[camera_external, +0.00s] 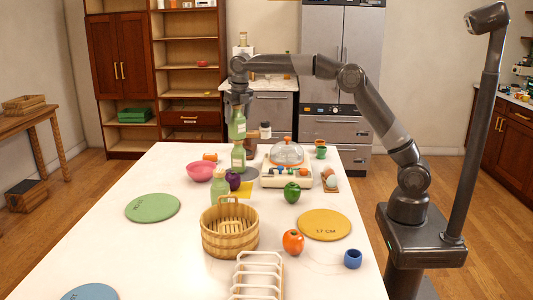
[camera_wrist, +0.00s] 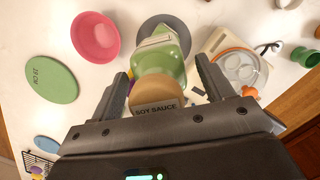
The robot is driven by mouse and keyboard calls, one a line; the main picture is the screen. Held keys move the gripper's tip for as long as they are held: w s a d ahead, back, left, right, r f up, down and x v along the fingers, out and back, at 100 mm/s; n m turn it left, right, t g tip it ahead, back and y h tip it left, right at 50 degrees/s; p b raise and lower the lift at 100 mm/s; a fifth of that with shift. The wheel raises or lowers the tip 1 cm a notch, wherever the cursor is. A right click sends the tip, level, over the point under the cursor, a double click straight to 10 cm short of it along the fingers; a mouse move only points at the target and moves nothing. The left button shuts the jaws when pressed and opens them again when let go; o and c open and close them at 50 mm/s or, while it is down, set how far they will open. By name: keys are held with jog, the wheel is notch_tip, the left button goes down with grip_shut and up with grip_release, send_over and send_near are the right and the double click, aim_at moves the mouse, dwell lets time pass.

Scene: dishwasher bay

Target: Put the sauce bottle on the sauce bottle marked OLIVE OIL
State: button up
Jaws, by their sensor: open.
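A green sauce bottle (camera_external: 238,124) with a pale label stands upright directly above a second green bottle (camera_external: 238,158), its base appearing to meet that bottle's cap. The lower bottle stands on a grey disc (camera_external: 251,171). In the wrist view the upper bottle's tan cap (camera_wrist: 156,92) reads SOY SAUCE; the OLIVE OIL marking cannot be read. My gripper (camera_external: 238,103) is open around the top of the upper bottle, with one finger on each side, as the wrist view shows (camera_wrist: 161,72). A third green bottle (camera_external: 219,188) stands behind the basket.
A pink bowl (camera_external: 199,172), purple vegetable (camera_external: 233,181) and domed tray (camera_external: 287,178) crowd around the bottles. A wooden basket (camera_external: 229,240), green pepper (camera_external: 292,193), orange tomato (camera_external: 293,242) and white rack (camera_external: 257,278) are nearer. The table's left front is mostly clear around the green disc (camera_external: 152,208).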

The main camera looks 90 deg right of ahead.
aim_at(240, 115)
jog(key=r, duration=0.7)
jog(key=s+a+r, duration=0.1)
jog(key=r, duration=0.3)
jog(key=shift+a+r, duration=0.1)
jog(key=shift+r, duration=0.15)
jog(key=shift+s+r, duration=0.1)
jog(key=shift+r, duration=0.2)
